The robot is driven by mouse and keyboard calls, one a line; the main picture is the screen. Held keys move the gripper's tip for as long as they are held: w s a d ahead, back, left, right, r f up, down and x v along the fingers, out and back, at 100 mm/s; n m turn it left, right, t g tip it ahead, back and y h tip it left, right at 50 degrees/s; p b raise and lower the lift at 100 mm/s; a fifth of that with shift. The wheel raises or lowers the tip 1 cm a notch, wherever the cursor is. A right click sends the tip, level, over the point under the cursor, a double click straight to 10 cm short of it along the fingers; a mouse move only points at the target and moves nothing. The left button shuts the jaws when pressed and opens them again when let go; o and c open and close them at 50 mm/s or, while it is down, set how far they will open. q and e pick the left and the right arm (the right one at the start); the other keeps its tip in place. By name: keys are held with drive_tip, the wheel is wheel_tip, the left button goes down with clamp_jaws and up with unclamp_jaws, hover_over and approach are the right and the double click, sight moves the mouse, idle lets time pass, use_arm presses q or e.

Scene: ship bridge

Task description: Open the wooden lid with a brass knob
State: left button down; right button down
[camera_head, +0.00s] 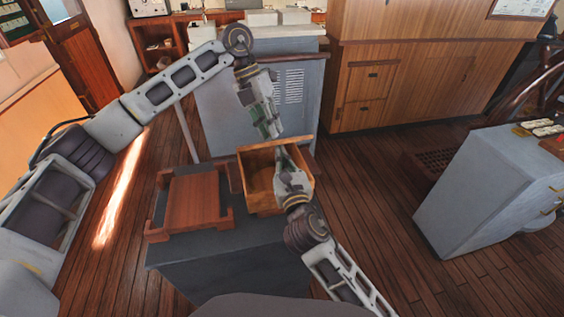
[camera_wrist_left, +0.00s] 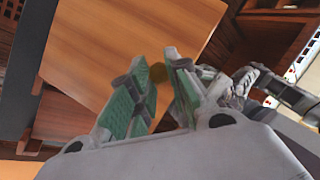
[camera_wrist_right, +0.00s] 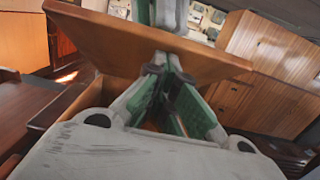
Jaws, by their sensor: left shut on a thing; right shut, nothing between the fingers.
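A wooden box (camera_head: 262,197) sits at the right rear of the dark grey stand, and part of its inside shows. In the right wrist view, its wooden lid (camera_wrist_right: 105,38) is raised and tilted. The left wrist view shows the lid's broad outer face (camera_wrist_left: 110,45). My left gripper (camera_head: 272,134) is shut on the brass knob (camera_wrist_left: 157,73), which is mostly hidden by the fingers. My right gripper (camera_head: 281,152) is shut and empty. In the right wrist view, its fingertips (camera_wrist_right: 164,62) are at the lid's inner side; I cannot tell whether they touch it.
A red-brown wooden tray-like stand (camera_head: 190,203) occupies the left part of the dark grey stand (camera_head: 235,262). A grey cabinet (camera_head: 290,90) is behind it, and another grey cabinet (camera_head: 480,190) is at the right. Wooden floor (camera_head: 375,190) between is clear.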

use_arm(q)
drive_tip(key=shift+s+d+f+g, duration=0.3)
drive_tip(key=shift+s+d+f, duration=0.15)
drive_tip(key=shift+s, duration=0.1)
drive_tip(key=c, duration=1.3)
unclamp_jaws()
drive_tip(key=shift+a, duration=0.1)
drive_tip(key=shift+w, duration=0.1)
drive_tip(key=shift+a, duration=0.15)
drive_tip(key=shift+w, duration=0.1)
drive_tip(key=v, duration=1.2)
drive_tip(key=shift+r, duration=0.25)
drive_tip(key=shift+f, duration=0.1)
